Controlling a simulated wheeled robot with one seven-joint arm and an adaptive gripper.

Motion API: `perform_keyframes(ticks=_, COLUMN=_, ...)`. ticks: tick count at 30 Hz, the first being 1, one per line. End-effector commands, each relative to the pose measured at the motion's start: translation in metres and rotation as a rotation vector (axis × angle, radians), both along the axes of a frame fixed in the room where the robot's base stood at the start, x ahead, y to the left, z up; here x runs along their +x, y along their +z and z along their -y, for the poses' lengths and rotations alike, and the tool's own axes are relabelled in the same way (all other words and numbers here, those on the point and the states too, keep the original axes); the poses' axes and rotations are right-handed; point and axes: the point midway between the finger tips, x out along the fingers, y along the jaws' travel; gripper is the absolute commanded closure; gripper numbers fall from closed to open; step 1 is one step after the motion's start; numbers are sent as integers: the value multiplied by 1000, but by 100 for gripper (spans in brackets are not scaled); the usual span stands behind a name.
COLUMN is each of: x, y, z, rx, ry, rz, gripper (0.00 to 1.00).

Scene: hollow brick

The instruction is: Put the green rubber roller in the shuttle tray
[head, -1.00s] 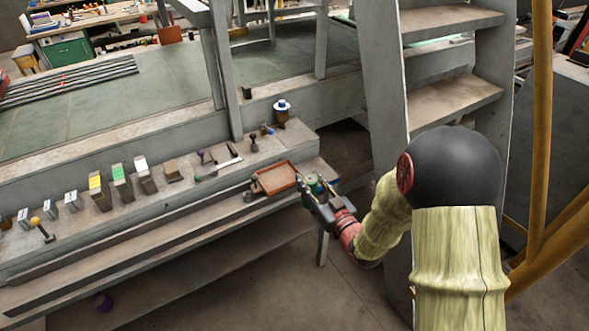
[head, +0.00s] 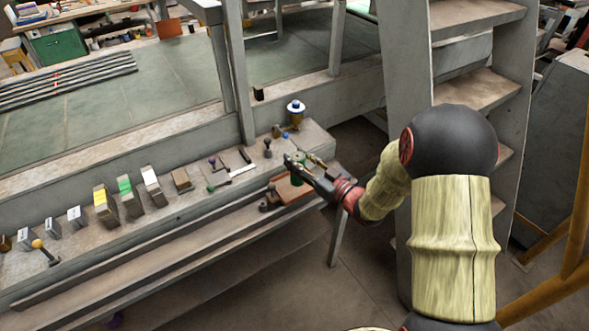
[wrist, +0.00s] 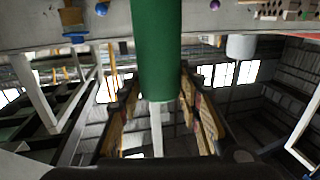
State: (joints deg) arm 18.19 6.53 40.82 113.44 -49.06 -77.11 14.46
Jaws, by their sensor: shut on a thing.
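The green rubber roller (head: 298,174) is held upright in my gripper (head: 303,164). In the wrist view the green roller (wrist: 158,45) stands between the two fingers of my gripper (wrist: 160,110), with a thin pale shaft at its end. The shuttle tray (head: 298,194), a shallow reddish-brown tray, lies at the front edge of the bench. The roller and gripper appear over the tray and cover part of it in the head view. Whether the roller touches the tray floor cannot be told.
The grey bench ledge (head: 160,222) carries several boxes to the left, including a yellow one (head: 106,206) and a green one (head: 130,197). Grey steps (head: 475,90) rise to the right.

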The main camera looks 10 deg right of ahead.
Motion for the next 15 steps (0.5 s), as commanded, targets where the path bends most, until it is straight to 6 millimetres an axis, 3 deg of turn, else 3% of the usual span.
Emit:
perform_keyframes(ticks=3, x=26, y=-16, z=3, rx=0, ry=2, rz=1, gripper=100)
perform_keyframes(ticks=6, x=40, y=-35, z=5, rx=1, ry=1, rz=0, gripper=100)
perform_keyframes(ticks=15, x=64, y=-60, z=10, rx=1, ry=0, rz=3, gripper=100)
